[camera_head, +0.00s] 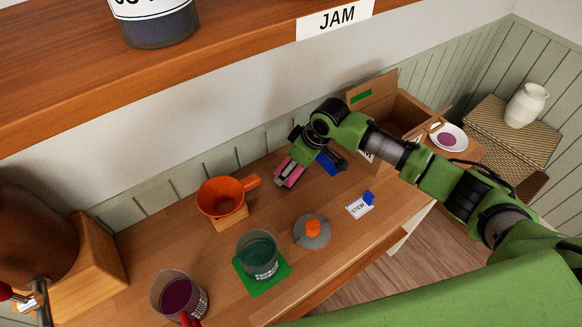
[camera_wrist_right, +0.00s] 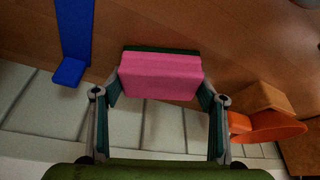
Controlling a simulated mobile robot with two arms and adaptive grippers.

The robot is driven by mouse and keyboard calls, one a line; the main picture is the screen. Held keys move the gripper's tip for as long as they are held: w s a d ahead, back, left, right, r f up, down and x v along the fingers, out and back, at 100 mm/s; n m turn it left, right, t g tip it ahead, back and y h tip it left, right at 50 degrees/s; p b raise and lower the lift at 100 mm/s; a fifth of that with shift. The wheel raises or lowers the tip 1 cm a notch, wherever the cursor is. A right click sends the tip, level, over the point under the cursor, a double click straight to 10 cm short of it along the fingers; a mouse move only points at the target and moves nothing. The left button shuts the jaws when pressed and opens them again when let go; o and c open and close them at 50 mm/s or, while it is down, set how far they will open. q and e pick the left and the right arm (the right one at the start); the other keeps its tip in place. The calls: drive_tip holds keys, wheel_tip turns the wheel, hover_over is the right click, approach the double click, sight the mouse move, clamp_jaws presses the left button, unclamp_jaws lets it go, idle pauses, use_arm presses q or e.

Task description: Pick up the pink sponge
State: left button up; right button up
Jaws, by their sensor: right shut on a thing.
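The pink sponge (camera_wrist_right: 160,77), with a dark green side, sits between the two fingers of my right gripper (camera_wrist_right: 160,98) in the right wrist view. The fingers are closed on its two ends. In the head view my right gripper (camera_head: 291,170) is near the back of the wooden counter by the wall, and a strip of the pink sponge (camera_head: 290,178) shows at its tip. I cannot tell whether the sponge still touches the counter. My left gripper is not in view.
An orange funnel (camera_head: 222,196) on a wooden block stands left of the gripper. A blue holder (camera_head: 327,163) is close on its right. A grey lid with an orange knob (camera_head: 312,231), a green-filled beaker (camera_head: 258,256) and a STEW card (camera_head: 359,207) stand in front. A wooden box (camera_head: 411,110) is at right.

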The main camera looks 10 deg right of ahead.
drive_tip(key=shift+w+r+b, duration=0.1)
drive_tip(key=shift+r+b, duration=0.25)
drive_tip(key=shift+r, duration=0.05)
drive_tip(key=r, duration=0.1)
drive_tip(key=r+b, duration=0.1)
drive_tip(key=shift+s+r, duration=0.25)
drive_tip(key=shift+r, duration=0.05)
drive_tip(key=s+d+r+b, duration=0.1)
drive_tip(key=s+r+b, duration=0.3)
drive_tip(key=s+r, duration=0.8)
drive_tip(key=s+d+f+m+t+h+b, duration=0.1)
drive_tip(key=d+m+h, duration=0.2)
drive_tip(key=d+m, duration=0.3)
drive_tip(key=shift+s+f+m, duration=0.15)
drive_tip(key=shift+s+m, duration=0.1)
drive_tip(key=shift+m, duration=1.25)
drive_tip(key=shift+a, duration=0.1)
